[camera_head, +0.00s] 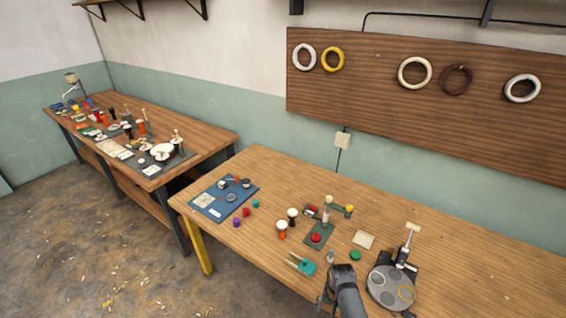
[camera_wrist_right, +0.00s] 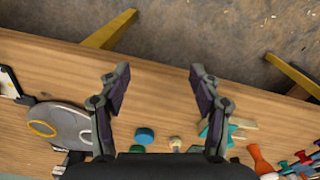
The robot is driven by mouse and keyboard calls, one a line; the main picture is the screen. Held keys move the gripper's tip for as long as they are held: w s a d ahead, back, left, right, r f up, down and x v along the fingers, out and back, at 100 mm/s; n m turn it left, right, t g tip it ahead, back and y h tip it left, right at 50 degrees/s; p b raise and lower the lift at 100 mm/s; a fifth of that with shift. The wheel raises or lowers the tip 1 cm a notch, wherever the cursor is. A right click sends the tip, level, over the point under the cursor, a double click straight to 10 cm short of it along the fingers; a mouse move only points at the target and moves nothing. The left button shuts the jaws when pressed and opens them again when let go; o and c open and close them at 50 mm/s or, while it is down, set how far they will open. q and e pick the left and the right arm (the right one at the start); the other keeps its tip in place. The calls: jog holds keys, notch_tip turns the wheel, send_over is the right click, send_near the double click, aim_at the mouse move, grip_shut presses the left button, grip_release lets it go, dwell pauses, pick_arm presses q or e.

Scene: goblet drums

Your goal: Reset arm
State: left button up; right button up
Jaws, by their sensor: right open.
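My right gripper (camera_head: 328,300) is at the front edge of the near wooden table (camera_head: 450,235), with its dark arm coming up from the bottom. In the right wrist view my right gripper (camera_wrist_right: 158,75) has its fingers spread wide with nothing between them. The table edge and the floor lie beyond the fingertips. My left gripper does not show in either view. Small goblet drums, an orange one with a white top (camera_head: 282,230) and a dark one with a white top (camera_head: 292,215), stand on the table beyond my gripper.
A grey round plate (camera_head: 380,287) with rings is just right of my gripper. A teal block (camera_head: 307,268) is to its left and a green disc (camera_head: 355,255) behind it. A blue mat (camera_head: 212,208) lies at the table's left. The table's right part is mostly clear.

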jog(key=s+d+f+n+b, duration=0.1)
jog(key=s+d+f+b, duration=0.25)
jog(key=s+f, duration=0.8)
jog(key=s+d+f+n+b, duration=0.2)
jog(key=s+d+f+b, duration=0.15)
jog(key=s+f, duration=0.85)
pick_arm(q)
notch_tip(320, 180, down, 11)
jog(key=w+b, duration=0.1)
jog(key=b, duration=0.2)
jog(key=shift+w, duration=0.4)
pick_arm(e)
jog(key=s+d+f, duration=0.2)
jog(key=s+f, duration=0.3)
jog(key=s, duration=0.2)
jog(key=s+d+f+n+t, duration=0.1)
jog(key=s+d+f, duration=0.2)
jog(key=s+f, duration=0.2)
jog(key=shift+s+f+h, duration=0.2)
jog(key=shift+s+h, duration=0.2)
jog(key=shift+s, duration=0.55)
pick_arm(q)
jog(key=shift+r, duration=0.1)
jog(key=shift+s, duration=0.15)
pick_arm(e)
jog(key=shift+c, duration=0.4)
